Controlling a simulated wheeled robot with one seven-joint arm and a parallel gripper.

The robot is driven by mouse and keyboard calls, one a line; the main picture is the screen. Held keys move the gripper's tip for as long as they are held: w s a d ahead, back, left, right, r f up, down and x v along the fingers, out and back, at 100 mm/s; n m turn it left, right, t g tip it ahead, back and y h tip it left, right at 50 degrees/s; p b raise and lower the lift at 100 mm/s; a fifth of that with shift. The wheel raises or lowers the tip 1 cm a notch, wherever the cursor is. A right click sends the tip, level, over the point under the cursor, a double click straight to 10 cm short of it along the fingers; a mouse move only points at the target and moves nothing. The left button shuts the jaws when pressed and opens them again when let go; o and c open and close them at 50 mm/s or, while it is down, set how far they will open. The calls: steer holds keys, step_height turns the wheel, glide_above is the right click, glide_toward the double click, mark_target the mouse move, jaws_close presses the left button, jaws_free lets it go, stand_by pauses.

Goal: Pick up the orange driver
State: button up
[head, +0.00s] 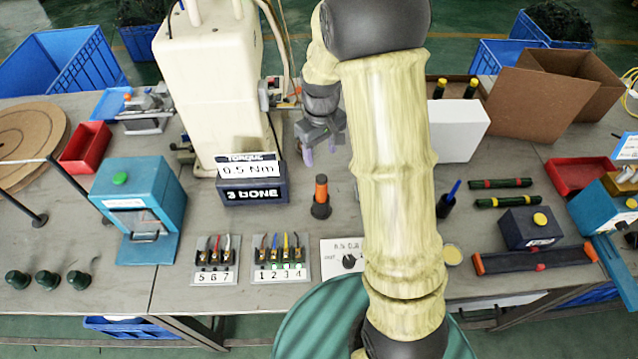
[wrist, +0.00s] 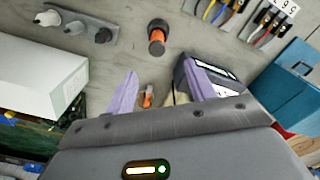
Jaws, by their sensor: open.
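The orange driver (head: 321,187) stands upright in a dark round holder (head: 320,209) on the grey table, right of the torque display box. In the wrist view, the driver (wrist: 156,36) shows near the top centre, beyond my fingertips. My gripper (head: 320,150) is open and empty, above the table and behind the driver in the head view. Its two purple fingers (wrist: 160,72) are spread apart in the wrist view. The driver is not between them. A small orange item (wrist: 148,97) shows between the fingers, partly hidden by the gripper body; I cannot tell what it is.
The torque box (head: 252,190) reads "0.5 Nm" and "3 DONE". A tall cream machine (head: 210,80) stands behind it. Numbered terminal blocks (head: 281,258) lie in front. A blue driver (head: 453,190) and a white box (head: 458,130) are right of my arm. Bare table surrounds the orange driver.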

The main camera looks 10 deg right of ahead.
mark_target(321, 180)
steer(key=shift+s+r, duration=0.1)
steer(key=shift+s, duration=0.1)
step_height(321, 180, down, 12)
steer(key=shift+w+p, duration=0.1)
steer(key=shift+p, duration=1.05)
steer(key=shift+f, duration=0.2)
steer(key=shift+w+f+p, duration=0.3)
steer(key=shift+f+p, duration=0.35)
steer(key=shift+f, duration=0.3)
steer(key=shift+w+d+f+p, duration=0.1)
steer(key=shift+d+f+p, duration=0.1)
steer(key=shift+f, duration=0.65)
steer(key=shift+w+d+f+p, duration=0.1)
steer(key=shift+f+p, duration=0.1)
steer(key=shift+f, duration=0.6)
steer(key=shift+s, duration=0.15)
steer(key=shift+r, duration=0.1)
steer(key=shift+a, duration=0.1)
